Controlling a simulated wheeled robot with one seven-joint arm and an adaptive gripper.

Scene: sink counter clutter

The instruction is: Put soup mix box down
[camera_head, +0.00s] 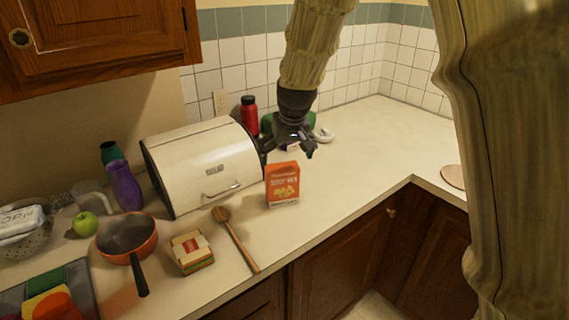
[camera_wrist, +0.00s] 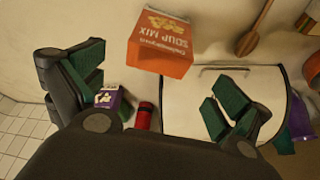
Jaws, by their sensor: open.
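The orange soup mix box (camera_head: 282,184) stands upright on the counter, just right of the white bread box and near the counter's front edge. In the wrist view the soup mix box (camera_wrist: 160,42) appears upside down, beyond the fingers and apart from them. My gripper (camera_head: 290,148) is above and behind the box, in front of the back wall. In the wrist view my gripper (camera_wrist: 150,95) has its two green-padded fingers spread wide with nothing held between them.
A white bread box (camera_head: 205,165) stands to the left. A red bottle (camera_head: 249,115) is behind it. A wooden spoon (camera_head: 236,240), a boxed sandwich (camera_head: 191,250) and an orange pan (camera_head: 127,238) lie at the front left. The counter right of the soup box is clear.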

